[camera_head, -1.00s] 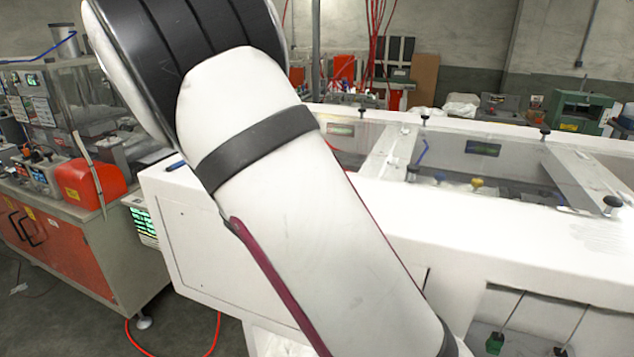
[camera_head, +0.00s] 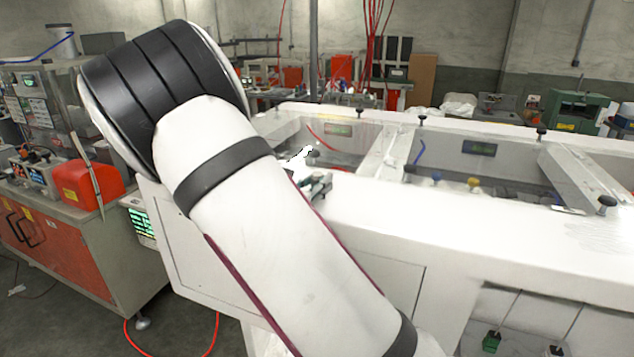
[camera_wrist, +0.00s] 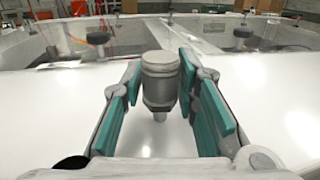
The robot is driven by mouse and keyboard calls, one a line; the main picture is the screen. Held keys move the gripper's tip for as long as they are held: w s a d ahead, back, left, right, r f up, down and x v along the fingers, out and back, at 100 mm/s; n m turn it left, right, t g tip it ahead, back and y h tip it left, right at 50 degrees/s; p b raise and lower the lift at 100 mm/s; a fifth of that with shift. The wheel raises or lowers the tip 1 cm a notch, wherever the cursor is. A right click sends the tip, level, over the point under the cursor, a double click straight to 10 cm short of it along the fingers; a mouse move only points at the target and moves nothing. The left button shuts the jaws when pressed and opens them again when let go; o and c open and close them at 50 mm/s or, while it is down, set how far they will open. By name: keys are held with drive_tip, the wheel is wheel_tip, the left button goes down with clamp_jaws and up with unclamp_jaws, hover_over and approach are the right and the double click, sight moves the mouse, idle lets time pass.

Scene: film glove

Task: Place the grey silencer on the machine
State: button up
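The grey silencer (camera_wrist: 160,82) is upright between the fingertips of my gripper (camera_wrist: 162,80) in the wrist view, its narrow stem pointing down. The white machine (camera_head: 480,235) lies below and beyond. Its bright top also fills the wrist view (camera_wrist: 265,95). I cannot tell exactly how far the stem is above this top. In the head view, part of my gripper (camera_head: 318,186) shows at the machine's left top edge; my arm hides the rest.
Clear recessed windows with dark knobs (camera_head: 607,203) line the machine's top. Knobs also stand beyond the silencer in the wrist view (camera_wrist: 241,34). A bench with a red box (camera_head: 87,185) stands at left. The machine's near white top is clear.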

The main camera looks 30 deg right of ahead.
drive_tip(key=shift+o, duration=0.5)
drive_tip(key=shift+r, duration=0.2)
drive_tip(key=v, duration=1.2)
drive_tip(key=s+d+m+g+y, duration=0.35)
drive_tip(key=s+m, duration=0.25)
drive_tip(key=s, duration=0.2)
drive_tip(key=s+d+m+g+y, duration=0.2)
drive_tip(key=s+m+g+y, duration=0.15)
drive_tip(key=s+m, duration=0.4)
drive_tip(key=s+a+r+m+t+y, duration=0.4)
drive_tip(key=s+a+r+m+y, duration=0.4)
drive_tip(key=a, duration=0.4)
drive_tip(key=s+m+y, duration=0.1)
drive_tip(key=s+m, duration=0.1)
drive_tip(key=shift+s+b, duration=0.3)
drive_tip(key=shift+b, duration=0.05)
drive_tip(key=shift+c, duration=0.5)
